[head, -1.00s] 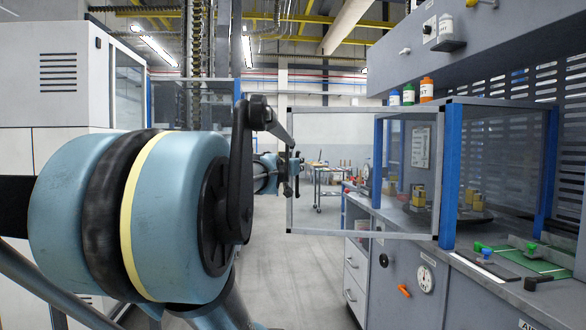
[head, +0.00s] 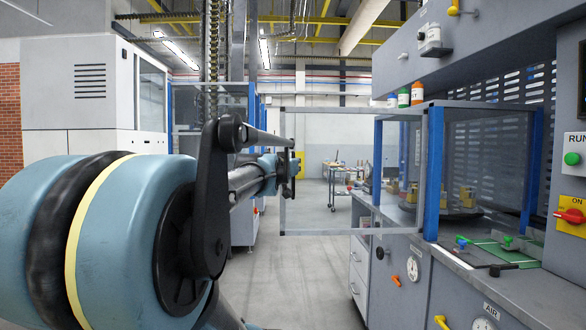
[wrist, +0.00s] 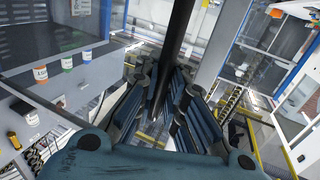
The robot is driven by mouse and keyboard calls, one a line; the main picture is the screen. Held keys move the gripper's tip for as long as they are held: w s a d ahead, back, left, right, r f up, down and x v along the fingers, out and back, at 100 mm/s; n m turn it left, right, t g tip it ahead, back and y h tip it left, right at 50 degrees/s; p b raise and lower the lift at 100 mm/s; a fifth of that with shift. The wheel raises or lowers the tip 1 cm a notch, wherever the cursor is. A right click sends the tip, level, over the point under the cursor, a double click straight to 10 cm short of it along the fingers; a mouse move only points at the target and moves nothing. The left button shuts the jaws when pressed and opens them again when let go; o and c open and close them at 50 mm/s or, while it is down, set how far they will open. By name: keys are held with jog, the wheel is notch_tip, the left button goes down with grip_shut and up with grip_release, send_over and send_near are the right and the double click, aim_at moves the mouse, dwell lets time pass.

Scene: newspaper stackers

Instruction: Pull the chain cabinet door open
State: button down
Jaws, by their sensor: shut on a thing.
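The chain cabinet (head: 434,175) stands on the grey counter at right, with blue posts and clear panels. Its clear door (head: 352,232), in a thin grey frame, stands swung out from the front blue post and reaches left over the aisle. My gripper (head: 290,172) is at the door's free left edge. In the wrist view the fingers of my gripper (wrist: 168,88) are shut around a dark upright bar (wrist: 179,45), which looks like the door's handle. A grey frame post (wrist: 224,45) runs close beside it. The exact finger contact is hidden in the head view.
The counter (head: 467,262) with drawers and dials lies below the cabinet. A control panel with a green button (head: 572,158) is at right. A white machine (head: 95,95) stands at left. The aisle floor (head: 310,255) is clear.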

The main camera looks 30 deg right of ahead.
jog(key=shift+a, duration=0.3)
jog(key=c, duration=1.7)
grip_release()
jog(key=shift+w+a+f, duration=0.1)
jog(key=shift+a, duration=0.05)
jog(key=shift+o, duration=0.2)
jog(key=shift+s, duration=0.25)
jog(key=v, duration=0.7)
